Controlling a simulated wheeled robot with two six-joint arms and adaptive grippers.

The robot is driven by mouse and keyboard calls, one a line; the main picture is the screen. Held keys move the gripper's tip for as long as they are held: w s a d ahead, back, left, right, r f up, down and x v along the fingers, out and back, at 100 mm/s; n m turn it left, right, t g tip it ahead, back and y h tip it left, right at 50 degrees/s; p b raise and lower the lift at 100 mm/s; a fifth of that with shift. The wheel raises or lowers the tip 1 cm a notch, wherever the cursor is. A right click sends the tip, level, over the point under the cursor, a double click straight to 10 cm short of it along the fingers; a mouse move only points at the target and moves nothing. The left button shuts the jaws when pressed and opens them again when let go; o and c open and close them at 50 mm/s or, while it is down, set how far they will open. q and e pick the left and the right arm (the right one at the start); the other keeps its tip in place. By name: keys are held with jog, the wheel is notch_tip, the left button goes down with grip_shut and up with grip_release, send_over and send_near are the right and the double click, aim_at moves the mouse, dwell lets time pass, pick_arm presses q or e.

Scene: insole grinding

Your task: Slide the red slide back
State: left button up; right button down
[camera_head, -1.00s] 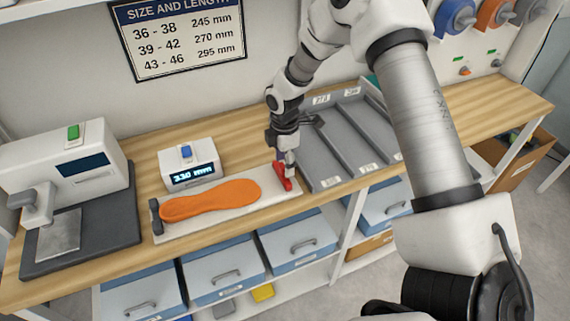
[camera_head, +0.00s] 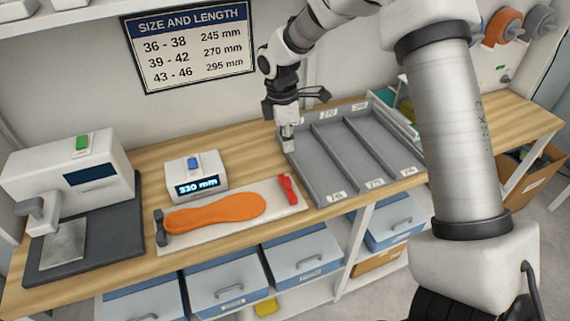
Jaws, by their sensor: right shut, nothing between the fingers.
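The red slide (camera_head: 288,190) stands at the right end of the white measuring board (camera_head: 228,227). An orange insole (camera_head: 215,211) lies on the board, with its left end near the dark stop (camera_head: 161,228) and its right end short of the slide. The display box (camera_head: 196,176) behind the board reads 330 mm. My right gripper (camera_head: 288,146) is shut and empty. It points down behind the red slide, above the back left part of the grey tray, apart from the slide. My left gripper is not in view.
The grey tray (camera_head: 320,158) with several lanes stands right of the board. A white machine (camera_head: 68,173) on a dark base stands at the left. A size sign (camera_head: 190,45) hangs on the wall. Blue drawers (camera_head: 305,258) are under the wooden bench. Bare bench shows behind the display box.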

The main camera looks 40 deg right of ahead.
jog(key=w+a+f+n+h+b, duration=0.1)
jog(key=w+a+f+h+b, duration=0.1)
jog(key=a, duration=0.3)
jog(key=w+a+f+n+h+b, duration=0.1)
jog(key=a+h, duration=0.1)
jog(key=a, duration=0.4)
jog(key=p, duration=0.2)
send_near(284, 188)
jog(key=f, duration=0.1)
jog(key=a+f, duration=0.1)
jog(key=f, duration=0.1)
jog(key=a+f, duration=0.1)
jog(key=f, duration=0.1)
jog(key=shift+w, duration=0.4)
jog(key=d, duration=0.2)
jog(key=d+p, duration=0.1)
jog(key=shift+s+d+p, duration=0.3)
jog(key=shift+s+d, duration=0.25)
jog(key=shift+d, duration=0.1)
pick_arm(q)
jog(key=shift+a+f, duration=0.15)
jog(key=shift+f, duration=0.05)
pick_arm(e)
jog(key=shift+a, duration=0.1)
jog(key=shift+a, duration=0.1)
